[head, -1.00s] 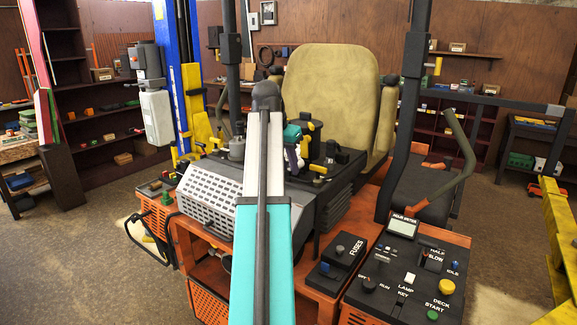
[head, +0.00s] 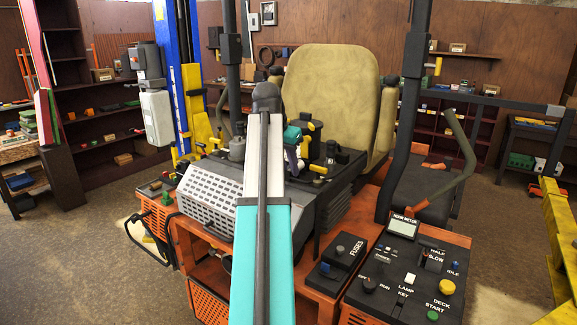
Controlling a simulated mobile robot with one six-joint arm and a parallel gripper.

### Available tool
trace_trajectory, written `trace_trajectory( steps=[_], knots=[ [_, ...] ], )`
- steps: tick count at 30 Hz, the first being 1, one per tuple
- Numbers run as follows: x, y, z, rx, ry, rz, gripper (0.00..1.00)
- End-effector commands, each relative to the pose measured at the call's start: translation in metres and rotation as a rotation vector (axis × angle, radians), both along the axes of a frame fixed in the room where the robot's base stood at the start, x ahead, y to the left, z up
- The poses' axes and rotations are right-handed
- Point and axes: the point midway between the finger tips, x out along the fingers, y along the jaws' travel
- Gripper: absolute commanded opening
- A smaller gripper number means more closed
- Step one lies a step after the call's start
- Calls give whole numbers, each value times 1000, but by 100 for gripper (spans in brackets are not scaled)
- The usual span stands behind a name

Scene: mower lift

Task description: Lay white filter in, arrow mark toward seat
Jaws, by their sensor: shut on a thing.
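My arm's teal and white link runs up the middle of the head view and hides part of the engine bay. Beyond it, my gripper (head: 298,166) shows small and dark over the machine's engine parts, partly behind my arm. It is shut. The arrow mark and the seat for the filter cannot be made out at this size.
The tan driver's seat (head: 333,95) rises behind. A perforated grey cover (head: 205,190) lies at left, a control panel (head: 412,275) at right front.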

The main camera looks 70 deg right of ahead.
Motion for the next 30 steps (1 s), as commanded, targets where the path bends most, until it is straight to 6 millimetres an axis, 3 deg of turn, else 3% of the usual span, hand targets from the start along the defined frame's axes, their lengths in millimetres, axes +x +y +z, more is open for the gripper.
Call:
trace_trajectory(
  steps=[23, 24, 27, 30],
  knots=[
    [0, 0, 5, 0, 0, 0, 4],
    [0, 0, 5, 0, 0, 0, 29],
    [0, 0, 5, 0, 0, 0, 46],
    [0, 0, 5, 0, 0, 0, 48]
  ],
)
